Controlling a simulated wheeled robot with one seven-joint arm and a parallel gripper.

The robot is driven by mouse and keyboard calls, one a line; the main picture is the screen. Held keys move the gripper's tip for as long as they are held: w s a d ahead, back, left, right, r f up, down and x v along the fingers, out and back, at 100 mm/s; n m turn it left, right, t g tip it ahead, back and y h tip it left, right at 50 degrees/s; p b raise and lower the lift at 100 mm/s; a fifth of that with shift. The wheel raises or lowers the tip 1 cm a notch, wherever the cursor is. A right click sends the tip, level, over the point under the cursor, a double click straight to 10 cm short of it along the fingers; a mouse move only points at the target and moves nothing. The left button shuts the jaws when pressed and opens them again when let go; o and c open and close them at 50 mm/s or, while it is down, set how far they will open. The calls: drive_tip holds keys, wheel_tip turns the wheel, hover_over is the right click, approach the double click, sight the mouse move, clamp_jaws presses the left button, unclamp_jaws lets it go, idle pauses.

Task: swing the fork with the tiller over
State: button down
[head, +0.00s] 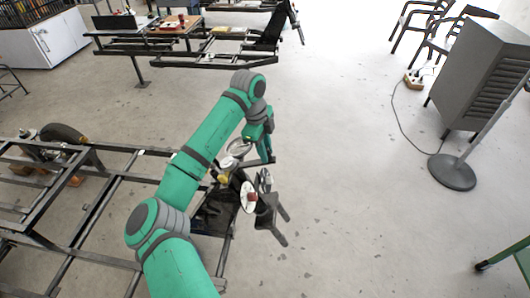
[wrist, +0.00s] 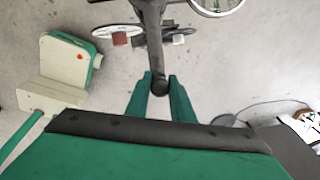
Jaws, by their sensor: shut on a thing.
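My gripper (head: 265,158) is at the end of my teal arm, beside the round parts of a wheeled frame. In the wrist view my gripper (wrist: 160,92) has its two teal fingers on either side of the end of a dark bar, which looks like the tiller (wrist: 154,50). The fingers are shut on it. A dark forked part, likely the fork (head: 270,218), sticks out to the lower right in the head view. A white disc with a red block (head: 250,197) is beside it. My arm hides part of the frame and the tiller in the head view.
A dark metal frame (head: 94,205) fills the lower left. A grey cabinet (head: 485,75) and a stand with a round base (head: 452,172) are at right. A beige and green box (wrist: 70,62) shows in the wrist view. The floor between is clear.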

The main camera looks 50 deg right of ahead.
drive_tip(key=shift+s+d, duration=0.1)
drive_tip(key=shift+s, duration=0.05)
drive_tip(key=c, duration=1.5)
unclamp_jaws()
drive_tip(key=shift+c, duration=0.2)
drive_tip(key=shift+r, duration=0.1)
wheel_tip(320, 180, up, 10)
drive_tip(key=w+a, duration=0.1)
drive_tip(key=shift+a+r, duration=0.25)
drive_tip(key=shift+a, duration=0.1)
drive_tip(key=shift+w, duration=0.2)
